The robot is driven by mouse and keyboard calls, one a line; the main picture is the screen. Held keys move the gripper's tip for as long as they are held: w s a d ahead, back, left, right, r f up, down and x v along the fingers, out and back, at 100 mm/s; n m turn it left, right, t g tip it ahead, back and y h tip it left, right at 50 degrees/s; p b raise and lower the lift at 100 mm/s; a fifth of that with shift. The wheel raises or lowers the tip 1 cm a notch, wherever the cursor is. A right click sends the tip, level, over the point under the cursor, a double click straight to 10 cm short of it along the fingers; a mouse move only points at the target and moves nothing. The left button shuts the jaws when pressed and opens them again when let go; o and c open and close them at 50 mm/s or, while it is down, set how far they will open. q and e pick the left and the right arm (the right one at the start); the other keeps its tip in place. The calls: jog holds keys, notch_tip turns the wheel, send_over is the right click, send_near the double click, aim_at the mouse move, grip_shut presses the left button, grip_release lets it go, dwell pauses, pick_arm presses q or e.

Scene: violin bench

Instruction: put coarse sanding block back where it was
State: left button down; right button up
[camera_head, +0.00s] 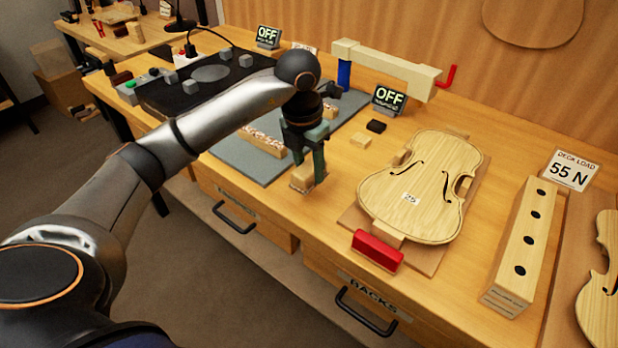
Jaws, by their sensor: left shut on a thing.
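My left gripper (306,164) points down at the front edge of the grey mat and is shut on a small tan block (302,179), taken to be the coarse sanding block. The fingers cover part of it, and I cannot tell whether its underside touches the bench. No label on it can be read. A smaller pale tan block (361,140) and a black block (376,126) lie on the bench to the right of the gripper. My right gripper is not in view.
The grey mat (237,161) holds a wooden piece with lettering (263,141). A violin body (422,188) lies on a board to the right, with a red clamp piece (378,250) at its front. A holed wooden block (523,245) stands farther right. Bare bench lies right of the gripper.

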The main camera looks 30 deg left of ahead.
aim_at(309, 179)
pick_arm(q)
jog(key=shift+w+a+f, duration=0.1)
jog(key=shift+w+f, duration=0.05)
jog(key=shift+f, duration=0.8)
jog(key=shift+w+a+f, duration=0.1)
jog(key=shift+f, duration=0.8)
jog(key=shift+f, duration=0.1)
jog(key=shift+f, duration=0.15)
jog(key=shift+c, duration=2)
grip_release()
jog(key=r, duration=0.4)
jog(key=s+r, duration=0.1)
jog(key=r, duration=0.3)
jog(key=r+p, duration=0.1)
jog(key=r, duration=0.3)
jog(key=shift+s+r, duration=0.2)
jog(key=shift+s, duration=0.05)
